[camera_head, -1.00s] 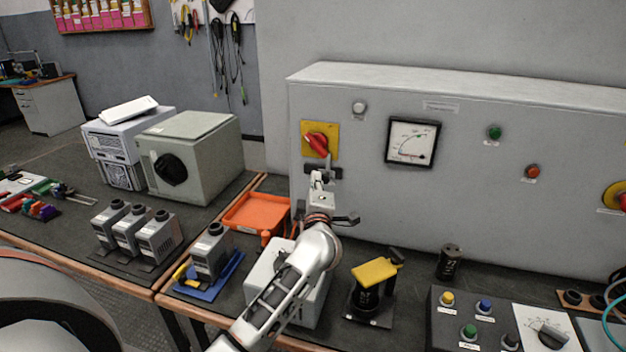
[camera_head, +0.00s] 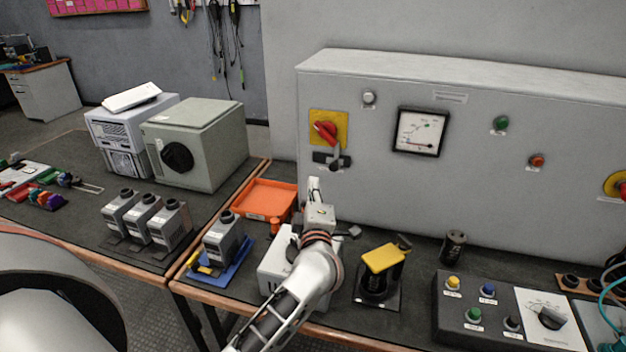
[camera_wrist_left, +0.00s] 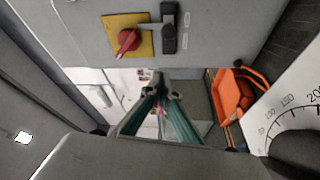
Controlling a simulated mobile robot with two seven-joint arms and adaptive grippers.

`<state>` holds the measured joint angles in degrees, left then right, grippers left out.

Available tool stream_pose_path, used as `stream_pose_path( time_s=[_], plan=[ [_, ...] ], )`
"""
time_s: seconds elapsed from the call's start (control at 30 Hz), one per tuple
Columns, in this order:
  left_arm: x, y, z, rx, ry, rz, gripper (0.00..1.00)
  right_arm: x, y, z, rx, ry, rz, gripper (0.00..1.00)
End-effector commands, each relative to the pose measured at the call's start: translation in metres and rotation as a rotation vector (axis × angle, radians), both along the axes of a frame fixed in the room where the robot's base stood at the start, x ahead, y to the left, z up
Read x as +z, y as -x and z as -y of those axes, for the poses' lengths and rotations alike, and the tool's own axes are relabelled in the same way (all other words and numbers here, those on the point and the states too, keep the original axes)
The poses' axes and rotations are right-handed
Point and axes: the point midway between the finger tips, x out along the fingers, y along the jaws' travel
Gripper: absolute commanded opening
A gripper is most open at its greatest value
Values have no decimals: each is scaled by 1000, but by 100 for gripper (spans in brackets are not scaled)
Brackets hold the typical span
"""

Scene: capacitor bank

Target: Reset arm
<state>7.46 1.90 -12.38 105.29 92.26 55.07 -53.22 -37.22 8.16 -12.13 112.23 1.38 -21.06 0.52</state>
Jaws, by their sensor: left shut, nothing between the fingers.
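My left gripper (camera_head: 314,186) is in front of the grey cabinet, below the red rotary switch (camera_head: 326,132) on its yellow plate. Its fingers are shut and empty, and they look apart from the switch. The left wrist view shows the fingertips (camera_wrist_left: 160,92) close together, with the red switch (camera_wrist_left: 128,40) and a dark latch handle (camera_wrist_left: 169,27) beyond them. In the head view that latch handle (camera_head: 334,158) sits just under the yellow plate. My right gripper is not seen.
The grey cabinet (camera_head: 470,200) fills the back, with a gauge (camera_head: 420,132). An orange tray (camera_head: 268,199) is left of my arm.

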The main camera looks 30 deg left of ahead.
Motion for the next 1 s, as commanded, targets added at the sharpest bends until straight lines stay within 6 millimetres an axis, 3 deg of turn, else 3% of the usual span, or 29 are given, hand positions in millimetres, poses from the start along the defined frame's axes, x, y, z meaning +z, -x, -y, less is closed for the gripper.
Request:
stream_pose_path(
  time_s=[0.53, 0.67, 0.77, 0.9, 1.0],
  plan=[
    [0, 1, 1, -1, -3, 0, 0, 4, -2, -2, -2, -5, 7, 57],
    [13, 5, 7, -29, -72, 28, 0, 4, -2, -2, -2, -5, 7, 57],
    [36, 15, 24, -91, -210, 77, 0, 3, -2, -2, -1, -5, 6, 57],
    [65, 36, 71, -232, -493, 130, 0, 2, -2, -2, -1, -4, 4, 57],
    [68, 52, 111, -348, -700, 128, 0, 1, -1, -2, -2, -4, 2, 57]
  ],
)
